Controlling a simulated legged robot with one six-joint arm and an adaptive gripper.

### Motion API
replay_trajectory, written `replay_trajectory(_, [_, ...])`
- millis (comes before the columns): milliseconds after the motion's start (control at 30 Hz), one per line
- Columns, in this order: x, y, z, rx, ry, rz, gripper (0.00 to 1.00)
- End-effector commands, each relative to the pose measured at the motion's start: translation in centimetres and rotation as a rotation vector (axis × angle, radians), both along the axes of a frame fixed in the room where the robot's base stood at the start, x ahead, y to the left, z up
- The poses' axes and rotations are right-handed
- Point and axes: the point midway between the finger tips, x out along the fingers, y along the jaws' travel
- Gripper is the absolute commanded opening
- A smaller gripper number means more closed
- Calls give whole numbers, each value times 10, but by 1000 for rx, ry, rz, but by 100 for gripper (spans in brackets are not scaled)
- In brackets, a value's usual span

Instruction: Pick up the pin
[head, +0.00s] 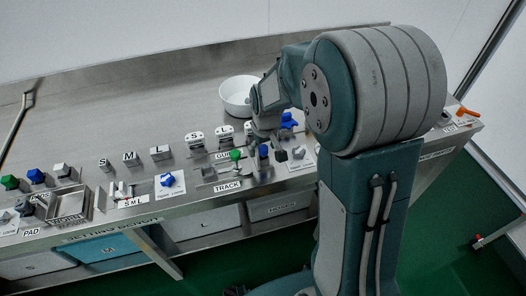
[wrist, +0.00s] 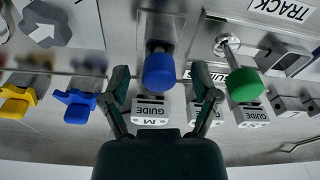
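Two round-headed pieces that could be the pin show. The blue-headed one (wrist: 160,72) stands in a metal block and also shows in the head view (head: 264,151). The green-headed one (wrist: 244,84), on a metal rod, stands to its right in the wrist view and to its left in the head view (head: 236,155). My gripper (wrist: 160,78) is open, its fingers apart on either side of the blue head in the wrist view. I cannot tell whether they touch it. In the head view my arm partly hides the gripper.
Blocks marked GUIDE (wrist: 150,108) stand close to the fingers. Blue (wrist: 75,102) and yellow (wrist: 17,101) knobs are at left in the wrist view. A white bowl (head: 236,96) and an open metal tray (head: 69,205) are on the bench. The bench's back left is clear.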

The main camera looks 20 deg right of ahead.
Motion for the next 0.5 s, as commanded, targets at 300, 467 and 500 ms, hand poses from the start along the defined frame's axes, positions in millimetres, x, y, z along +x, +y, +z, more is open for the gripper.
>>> replay_trajectory(300, [0,0,0,0,1,0,0])
replay_trajectory(467, [0,0,0,0,1,0,0])
replay_trajectory(500, [0,0,0,0,1,0,0])
